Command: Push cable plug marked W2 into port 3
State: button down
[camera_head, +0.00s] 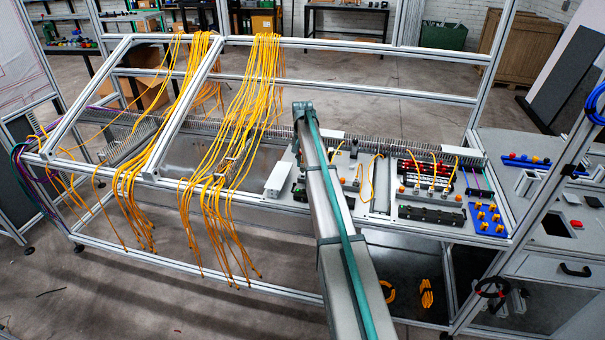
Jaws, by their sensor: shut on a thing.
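My arm (335,225) rises from the bottom edge and crosses the right-centre of the bench, and its gripper is not visible. Yellow cables hang in bunches over the bench frame, one at the left (190,90) and one at the centre (255,100), with loose ends below the front rail. Short yellow cables (413,163) with orange ends stand at the equipment panel right of my arm. A black strip (430,215) lies along that panel's front. The W2 mark and the port numbers are too small to read, so I cannot tell which plug or port is which.
Aluminium rails (350,48) frame the bench above and in front. Blue parts with yellow pieces (487,218) sit at the panel's right end. A white block (279,180) stands left of my arm. A grey cabinet (565,230) is at the right.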

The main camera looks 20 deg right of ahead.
jog(key=shift+r, duration=0.25)
dwell(0.4)
jog(key=shift+r+p, duration=1.05)
jog(key=shift+r, duration=1.3)
jog(key=shift+s, duration=0.1)
jog(key=s+d, duration=0.2)
jog(key=s, duration=0.5)
jog(key=shift+s+d, duration=0.25)
jog(key=shift+s, duration=0.1)
jog(key=shift+s+p, duration=0.15)
jog(key=shift+p, duration=0.15)
jog(key=s+d, duration=0.2)
jog(key=s, duration=0.5)
jog(key=shift+s+d+p, duration=0.3)
jog(key=shift+f, duration=0.2)
